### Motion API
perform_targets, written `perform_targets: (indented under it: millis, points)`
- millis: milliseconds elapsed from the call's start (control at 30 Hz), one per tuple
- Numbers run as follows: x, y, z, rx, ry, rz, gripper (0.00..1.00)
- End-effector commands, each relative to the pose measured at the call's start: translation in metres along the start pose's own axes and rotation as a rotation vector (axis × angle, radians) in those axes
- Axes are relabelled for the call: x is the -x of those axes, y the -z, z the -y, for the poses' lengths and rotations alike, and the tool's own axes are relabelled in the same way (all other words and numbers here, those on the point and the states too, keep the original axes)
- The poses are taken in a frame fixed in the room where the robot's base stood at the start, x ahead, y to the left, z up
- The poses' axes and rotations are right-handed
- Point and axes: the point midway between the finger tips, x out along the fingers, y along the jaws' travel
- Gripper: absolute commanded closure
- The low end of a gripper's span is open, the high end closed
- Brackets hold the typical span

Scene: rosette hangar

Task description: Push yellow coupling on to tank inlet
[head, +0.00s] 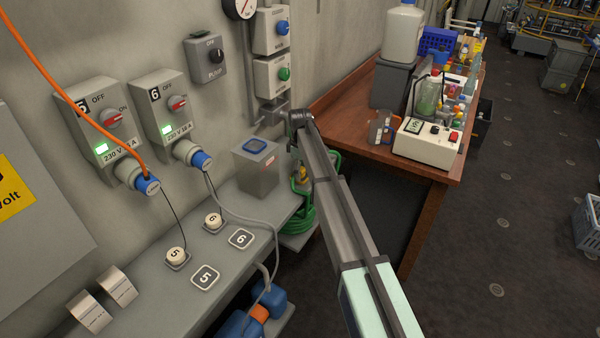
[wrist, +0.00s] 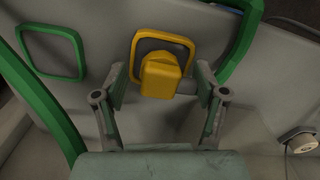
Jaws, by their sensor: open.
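The yellow coupling (wrist: 160,78) is a blocky yellow piece in the upper middle of the wrist view. It stands in front of a yellow square outline (wrist: 184,41) on a grey surface (wrist: 105,30), which looks like the tank side. A short grey stub shows at its right; I cannot tell whether coupling and inlet touch. My gripper (wrist: 160,82) is open, with one finger on each side of the coupling and gaps visible. In the head view a small yellow piece (head: 302,173) shows beside the green hose, and my arm hides much of that area.
The grey bench (head: 240,215) carries a grey box (head: 257,175) and round pieces. A wooden table (head: 425,165) stands right of my arm.

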Motion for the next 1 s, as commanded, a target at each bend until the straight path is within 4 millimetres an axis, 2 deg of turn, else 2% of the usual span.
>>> perform_targets:
  millis: [33,167,200,667,867,1000]
  points:
    - [0.0,0.0,0.0,0.0,0.0,0.0,0.29]
    - [0.0,0.0,0.0,0.0,0.0,0.0,0.75]
    - [0.0,0.0,0.0,0.0,0.0,0.0,0.89]
    - [0.003,0.0,0.0,0.0,0.0,0.0,0.89]
    - [0.018,0.0,0.0,0.0,-0.001,0.0,0.89]
    - [0.04,0.001,-0.001,0.0,-0.002,-0.001,0.89]
